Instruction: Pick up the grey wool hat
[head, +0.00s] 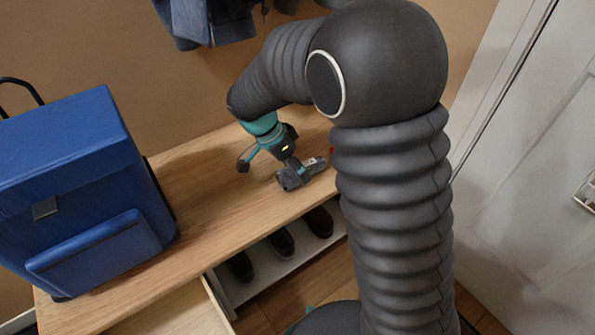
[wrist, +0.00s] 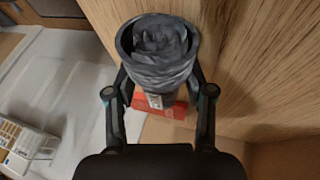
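A dark grey, round, hollow-topped soft-looking thing (wrist: 158,65), which looks like the grey wool hat, stands out between my gripper's two fingers in the wrist view. A small pale label shows on its lower front. My gripper (wrist: 159,82) has a finger along each side of it, close to or touching its sides; the fingertips are partly hidden by it. In the head view my gripper (head: 290,176) points down at the wooden bench top, with a small grey thing (head: 313,166) at its tip. Whether the fingers press on it is not clear.
A blue suitcase (head: 85,170) stands on the left of the wooden bench (head: 215,185). Dark shoes (head: 282,243) sit on a shelf below. Blue clothing hangs above. A white door is at right.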

